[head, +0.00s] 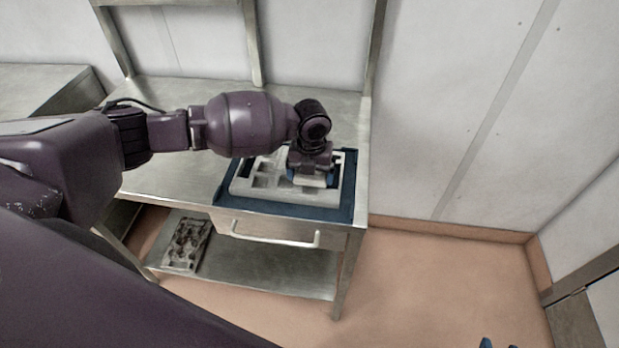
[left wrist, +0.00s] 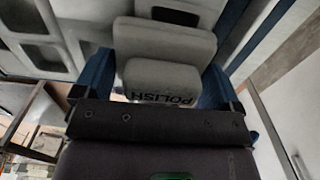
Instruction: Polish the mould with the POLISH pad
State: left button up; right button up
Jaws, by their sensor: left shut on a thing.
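The mould (head: 244,187) is a pale grey block with recessed cavities. It lies in a blue tray (head: 348,205) on the metal bench. My left gripper (head: 313,178) is over the right part of the mould, pointing down. In the left wrist view its blue fingers (left wrist: 157,78) are shut on the pale POLISH pad (left wrist: 152,80), with the dark lettering facing the camera. The mould's cavities (left wrist: 38,52) show beyond. I cannot tell whether the pad touches the mould. Two small blue tips at the head view's bottom edge look like my right gripper (head: 498,345), mostly out of frame.
The metal bench (head: 165,178) has a drawer with a handle (head: 285,241) under the tray. A dark, dirty-looking cavity plate (head: 187,245) lies on the lower shelf (head: 270,272). A wall stands close at right. The floor (head: 430,280) right of the bench is clear.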

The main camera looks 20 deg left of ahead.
aim_at(280, 159)
pick_arm(q)
jog(key=shift+w+a+f+b, duration=0.15)
jog(key=shift+w+b, duration=0.1)
jog(key=shift+w, duration=0.3)
jog(key=shift+w+a+r+b, duration=0.1)
jog(key=shift+w+b, duration=0.1)
jog(key=shift+w, duration=0.3)
jog(key=shift+w+a+f+b, duration=0.15)
jog(key=shift+w+b, duration=0.1)
jog(key=shift+w, duration=0.3)
jog(key=shift+w+a+r+b, duration=0.1)
jog(key=shift+w+a+b, duration=0.1)
jog(key=shift+w+b, duration=0.35)
jog(key=shift+w+a+r+b, duration=0.15)
jog(key=shift+w+b, duration=0.1)
jog(key=shift+w, duration=0.6)
jog(key=shift+s+a+f+p, duration=0.1)
jog(key=shift+s+a+p, duration=0.1)
jog(key=shift+a+p, duration=0.45)
jog(key=shift+s+a+f+p, duration=0.1)
jog(key=shift+s+a+p, duration=0.1)
jog(key=shift+a, duration=0.7)
jog(key=shift+a, duration=0.1)
